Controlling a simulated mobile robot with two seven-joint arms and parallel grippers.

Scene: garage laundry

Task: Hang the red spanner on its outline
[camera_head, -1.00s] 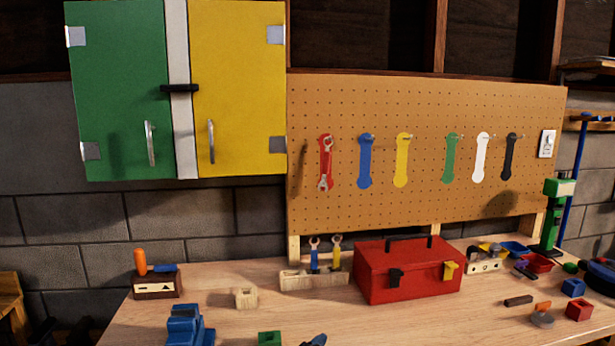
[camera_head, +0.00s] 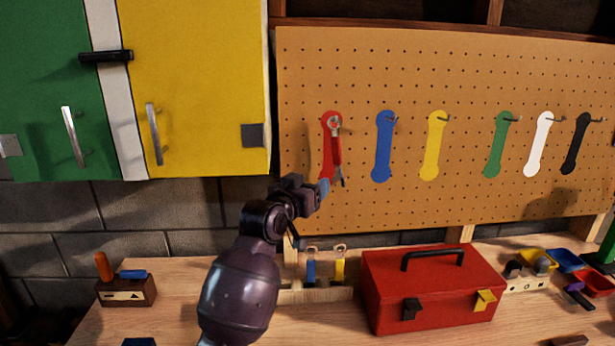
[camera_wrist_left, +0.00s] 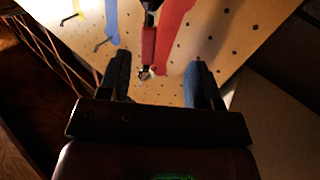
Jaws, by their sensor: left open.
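The red spanner (camera_head: 336,148) hangs upright at the red outline (camera_head: 326,160) on the pegboard, its ringed top at the hook. It covers part of the outline and sits slightly to its right in the head view. My left gripper (camera_head: 333,184) is at the spanner's lower end. In the left wrist view, the spanner (camera_wrist_left: 148,45) points down between the fingers of my open gripper (camera_wrist_left: 158,78), with a visible gap on each side. The red outline (camera_wrist_left: 176,30) shows beside it. My right gripper is out of view.
Blue (camera_head: 383,150), yellow (camera_head: 433,148), green, white and black outlines stand to the right with their hooks. A yellow cabinet door (camera_head: 200,90) is close on the left. Below are a wooden rack (camera_head: 315,295) with two tools and a red toolbox (camera_head: 432,290).

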